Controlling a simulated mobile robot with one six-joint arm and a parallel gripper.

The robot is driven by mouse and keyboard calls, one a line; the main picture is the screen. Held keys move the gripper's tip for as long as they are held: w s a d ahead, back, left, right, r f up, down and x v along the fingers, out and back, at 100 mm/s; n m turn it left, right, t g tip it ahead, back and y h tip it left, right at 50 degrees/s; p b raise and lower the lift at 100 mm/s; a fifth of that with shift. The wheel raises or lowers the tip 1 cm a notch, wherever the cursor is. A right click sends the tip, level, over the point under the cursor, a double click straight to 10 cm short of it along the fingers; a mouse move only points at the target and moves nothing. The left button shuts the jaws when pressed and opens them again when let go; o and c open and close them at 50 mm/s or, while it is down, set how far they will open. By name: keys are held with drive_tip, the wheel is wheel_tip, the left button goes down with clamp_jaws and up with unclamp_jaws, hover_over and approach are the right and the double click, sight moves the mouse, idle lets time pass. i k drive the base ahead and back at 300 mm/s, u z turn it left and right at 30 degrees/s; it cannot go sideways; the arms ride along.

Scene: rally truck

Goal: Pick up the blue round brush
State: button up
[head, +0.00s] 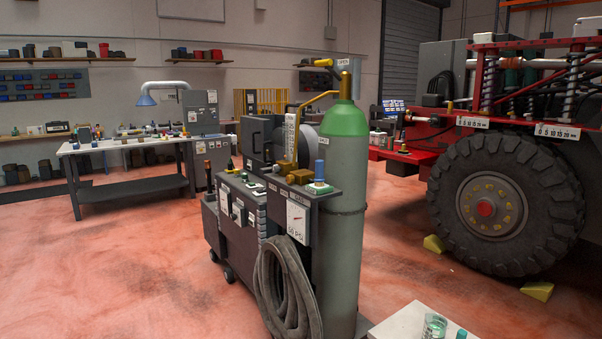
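I cannot make out a blue round brush for certain. A small blue upright piece (319,169) stands on a green base on top of the welding cart (262,225); it is too small to tell what it is. Small items of mixed colours lie on the far workbench (120,146) at the left, too small to identify. My gripper is not in view.
A tall grey gas cylinder with a green top (338,230) and a coiled hose (285,290) are at the cart. A pale surface with a glass (434,326) is at the bottom. A truck wheel (500,205) with yellow chocks stands right. Red floor is open at left.

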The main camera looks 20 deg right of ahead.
sight(319, 179)
drive_tip(key=u, duration=0.6)
drive_tip(key=i, duration=1.4)
drive_tip(key=u, duration=0.1)
